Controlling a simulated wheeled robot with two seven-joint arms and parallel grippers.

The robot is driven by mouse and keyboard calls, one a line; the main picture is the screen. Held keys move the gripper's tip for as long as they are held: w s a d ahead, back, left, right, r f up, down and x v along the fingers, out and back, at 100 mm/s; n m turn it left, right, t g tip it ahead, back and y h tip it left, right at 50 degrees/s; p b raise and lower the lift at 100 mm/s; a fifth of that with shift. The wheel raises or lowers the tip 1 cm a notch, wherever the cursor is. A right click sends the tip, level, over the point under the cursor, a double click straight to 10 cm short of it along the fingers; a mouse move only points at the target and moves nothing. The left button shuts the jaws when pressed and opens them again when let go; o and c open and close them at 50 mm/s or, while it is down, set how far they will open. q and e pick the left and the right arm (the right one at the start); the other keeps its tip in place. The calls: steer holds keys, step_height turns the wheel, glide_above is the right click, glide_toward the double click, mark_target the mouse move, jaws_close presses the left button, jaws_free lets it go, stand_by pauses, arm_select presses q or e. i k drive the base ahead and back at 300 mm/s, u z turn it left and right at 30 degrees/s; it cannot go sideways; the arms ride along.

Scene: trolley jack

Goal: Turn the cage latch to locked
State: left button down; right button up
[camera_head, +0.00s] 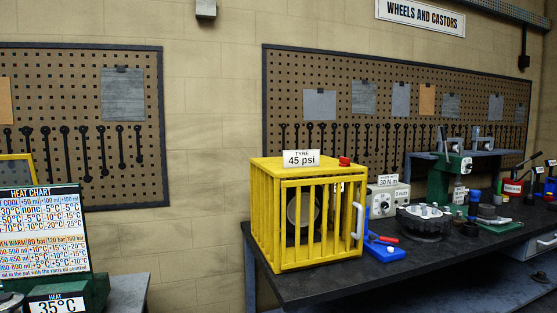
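A yellow barred cage (306,214) stands upright on the dark workbench, with a sign reading "TYRE 45 psi" (301,158) on its top. A round pale object (303,209) shows behind the bars. The barred front looks closed. A pale vertical handle (358,222) is at the front's right edge. A small red part (344,161) sits on top near the front right corner; I cannot tell whether it is the latch or which way it is turned. Neither of my grippers is in view.
Right of the cage are a blue tool with a red handle (384,246), a grey dial box (381,203) and a dark toothed wheel part (424,220). The bench (350,284) is clear along its front edge. A heat chart (41,232) stands at left.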

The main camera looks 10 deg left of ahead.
mark_target(345, 162)
steer(key=u, duration=0.8)
steer(key=i, duration=0.65)
steer(key=u, duration=0.35)
